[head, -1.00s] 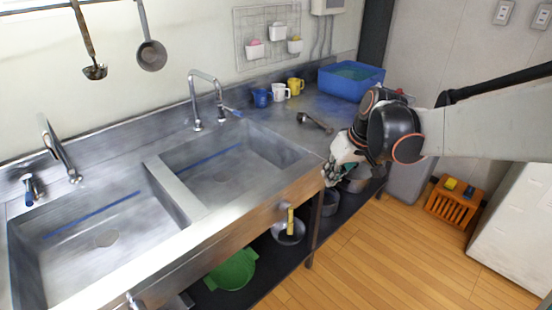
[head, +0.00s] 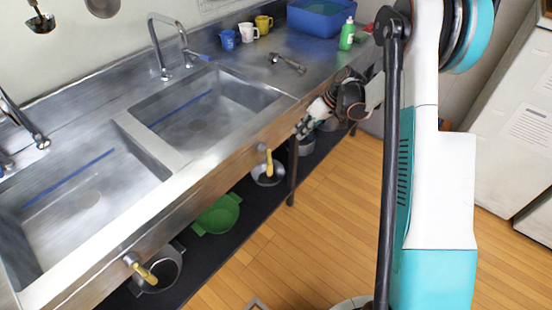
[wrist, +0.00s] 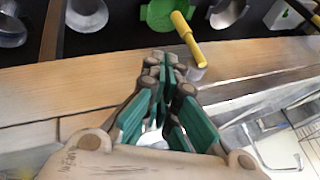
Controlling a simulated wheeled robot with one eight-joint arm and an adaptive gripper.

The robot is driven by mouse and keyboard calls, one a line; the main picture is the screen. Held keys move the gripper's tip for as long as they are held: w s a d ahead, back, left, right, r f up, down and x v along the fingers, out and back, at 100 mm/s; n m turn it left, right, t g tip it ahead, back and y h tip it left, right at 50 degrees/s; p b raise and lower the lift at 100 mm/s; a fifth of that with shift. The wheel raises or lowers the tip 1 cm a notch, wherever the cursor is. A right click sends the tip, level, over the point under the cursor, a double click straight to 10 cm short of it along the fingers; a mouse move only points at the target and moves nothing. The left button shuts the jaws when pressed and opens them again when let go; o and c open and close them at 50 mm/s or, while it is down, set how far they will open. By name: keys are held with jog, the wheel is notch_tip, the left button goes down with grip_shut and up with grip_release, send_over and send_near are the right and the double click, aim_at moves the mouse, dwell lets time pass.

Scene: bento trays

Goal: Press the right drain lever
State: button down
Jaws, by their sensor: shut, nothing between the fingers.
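The right drain lever (head: 268,162) is a yellow handle on a round metal stub on the front face of the steel sink counter, below the right basin (head: 200,112). In the wrist view, a yellow lever (wrist: 188,38) lies just right of my fingertips, apparently the same one. My gripper (head: 303,128) is at the counter's front edge, up and to the right of the lever in the head view. In the wrist view, its green-padded fingers (wrist: 163,64) are together and empty. I cannot tell whether they touch the lever. The left lever (head: 145,272) is farther left.
A shelf below holds a green colander (head: 218,214) and several pots. On the counter are a faucet (head: 160,45), mugs (head: 249,31), a blue tub (head: 320,18), a green bottle (head: 347,34) and a dark-headed tool (head: 287,64). Wooden floor (head: 320,230) is open in front.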

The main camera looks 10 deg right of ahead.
jog(key=shift+n+y, duration=0.4)
jog(key=shift+y, duration=0.1)
jog(key=f, duration=0.3)
jog(key=d+f, duration=0.1)
jog(key=f, duration=0.1)
jog(key=shift+w+f, duration=0.2)
jog(key=shift+w, duration=0.15)
jog(key=a+f+b, duration=0.5)
jog(key=a+f, duration=0.3)
jog(key=a, duration=0.1)
jog(key=shift+s+a, duration=0.15)
jog(key=shift+a, duration=0.2)
